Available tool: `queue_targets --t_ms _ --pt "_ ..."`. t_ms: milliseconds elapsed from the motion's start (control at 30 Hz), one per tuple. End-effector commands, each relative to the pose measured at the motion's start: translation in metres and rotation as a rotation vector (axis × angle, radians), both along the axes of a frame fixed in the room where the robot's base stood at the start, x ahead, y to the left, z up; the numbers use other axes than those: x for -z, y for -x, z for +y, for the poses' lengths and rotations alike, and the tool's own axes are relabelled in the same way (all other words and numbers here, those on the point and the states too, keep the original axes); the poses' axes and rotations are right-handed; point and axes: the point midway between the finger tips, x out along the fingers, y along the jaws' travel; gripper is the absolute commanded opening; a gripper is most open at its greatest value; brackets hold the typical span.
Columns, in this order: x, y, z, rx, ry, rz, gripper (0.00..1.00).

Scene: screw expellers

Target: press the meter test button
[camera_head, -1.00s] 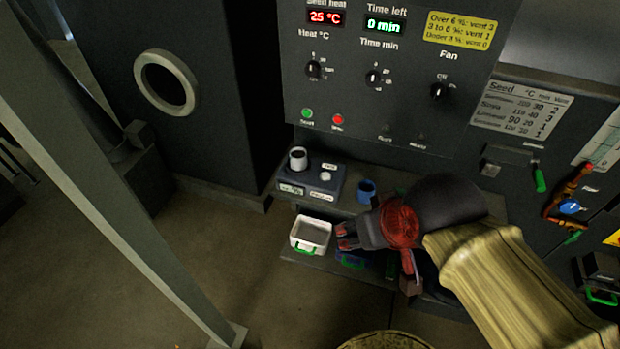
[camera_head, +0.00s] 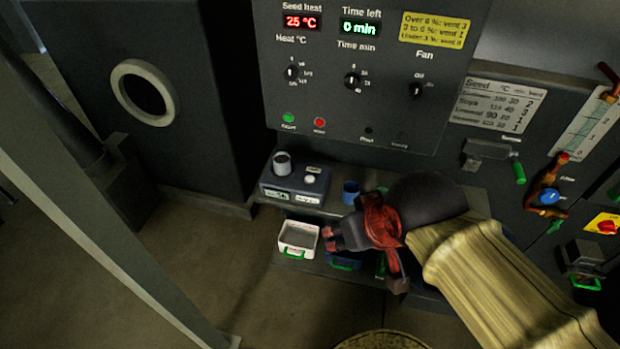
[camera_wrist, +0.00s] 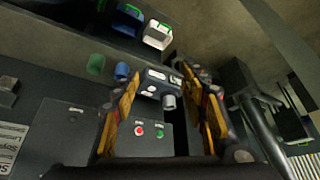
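The meter (camera_head: 285,184) is a dark box on a shelf below the control panel. A grey-rimmed cup (camera_head: 282,164) stands on its left part, and a round white button (camera_head: 309,180) is on its top at the right. My gripper (camera_head: 329,237) is in front of and below the meter in the head view, apart from it, beside a white tray. In the wrist view my gripper (camera_wrist: 163,80) has its two fingers spread with nothing between them. The meter (camera_wrist: 153,78) shows beyond the gap, with the cup (camera_wrist: 169,102) near the right finger.
A blue cup (camera_head: 351,192) stands on the shelf right of the meter. The white tray (camera_head: 298,252) with a green handle sits lower, close to my fingertips. The control panel (camera_head: 370,110) rises behind. A slanted grey post (camera_head: 110,220) stands at the left.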

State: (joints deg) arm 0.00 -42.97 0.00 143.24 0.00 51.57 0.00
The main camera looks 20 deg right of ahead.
Motion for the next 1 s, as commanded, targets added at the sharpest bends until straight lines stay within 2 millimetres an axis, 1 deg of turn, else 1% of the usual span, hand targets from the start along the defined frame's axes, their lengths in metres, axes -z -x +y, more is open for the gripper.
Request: queue_targets --t_ms 67,700,1000 --pt "0.0 0.0 0.0 0.0 0.0 0.0 0.37" --pt "0.0 0.0 0.0 0.0 0.0 0.0 0.01" --pt "0.0 0.0 0.0 0.0 0.0 0.0 0.0"
